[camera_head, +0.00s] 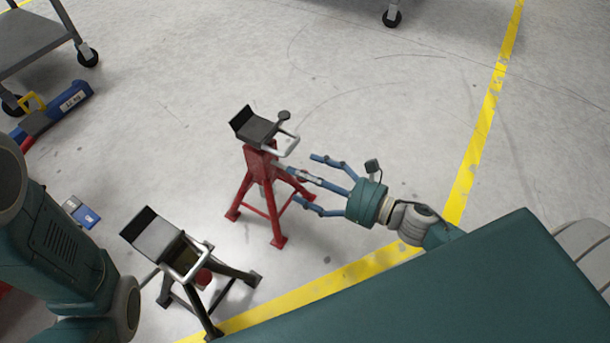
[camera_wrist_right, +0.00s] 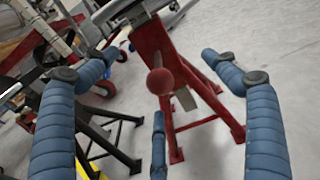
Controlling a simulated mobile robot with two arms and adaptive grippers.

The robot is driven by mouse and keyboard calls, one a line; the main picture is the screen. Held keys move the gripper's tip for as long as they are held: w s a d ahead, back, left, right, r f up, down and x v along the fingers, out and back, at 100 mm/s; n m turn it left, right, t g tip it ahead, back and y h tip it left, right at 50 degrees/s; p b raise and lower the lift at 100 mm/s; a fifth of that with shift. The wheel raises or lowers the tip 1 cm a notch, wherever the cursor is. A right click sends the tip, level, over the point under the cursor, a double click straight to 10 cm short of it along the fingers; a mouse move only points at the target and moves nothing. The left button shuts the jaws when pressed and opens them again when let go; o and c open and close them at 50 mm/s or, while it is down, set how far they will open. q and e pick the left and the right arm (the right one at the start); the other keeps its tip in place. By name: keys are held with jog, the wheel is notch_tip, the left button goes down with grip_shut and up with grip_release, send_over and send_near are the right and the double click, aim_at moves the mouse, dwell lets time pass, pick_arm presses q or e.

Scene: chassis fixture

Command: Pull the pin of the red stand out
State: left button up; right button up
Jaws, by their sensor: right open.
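The red stand (camera_head: 262,168) stands upright on the floor in the middle of the head view, with a dark saddle and a light handle on top. In the right wrist view the red stand (camera_wrist_right: 152,40) is straight ahead. A round red knob (camera_wrist_right: 160,82), which looks like the end of its pin, faces the camera. My right gripper (camera_head: 303,178) is to the right of the stand, its blue fingers spread and pointing at it. In the right wrist view the open fingers (camera_wrist_right: 165,105) lie around the knob's line, apart from it. My left gripper is out of view; only my left arm shows.
A black stand (camera_head: 208,285) with a similar saddle stands to the front left of the red one. A blue floor jack (camera_head: 65,105) and a grey cart (camera_head: 30,40) are at the upper left. The floor behind and right of the red stand is clear.

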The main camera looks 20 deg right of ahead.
jog(key=v, duration=0.8)
jog(key=shift+f, duration=0.35)
